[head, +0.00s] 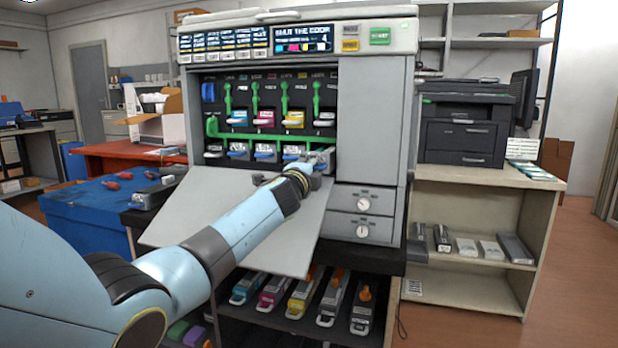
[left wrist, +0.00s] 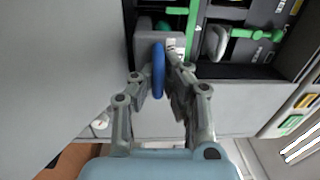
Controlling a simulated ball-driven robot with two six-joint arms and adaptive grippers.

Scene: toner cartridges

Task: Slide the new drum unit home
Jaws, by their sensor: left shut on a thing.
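The drum unit is a grey block (left wrist: 185,45) with a blue loop handle (left wrist: 158,72), in the left wrist view. My left gripper (left wrist: 156,76) is shut on the blue handle, with a finger on each side. In the head view my left gripper (head: 317,162) is at the right end of the lower row in the open printer (head: 372,120). It hides most of that drum unit, and I cannot tell how deep the unit sits. Other drum units with blue handles (head: 265,154) sit to its left. My right gripper is not in view.
The printer's grey door (head: 230,215) hangs open below my arm. Green levers and a green bar (head: 265,137) lie above the drum row. Several toner cartridges (head: 272,291) are on a low shelf. A blue-covered table (head: 95,215) stands left.

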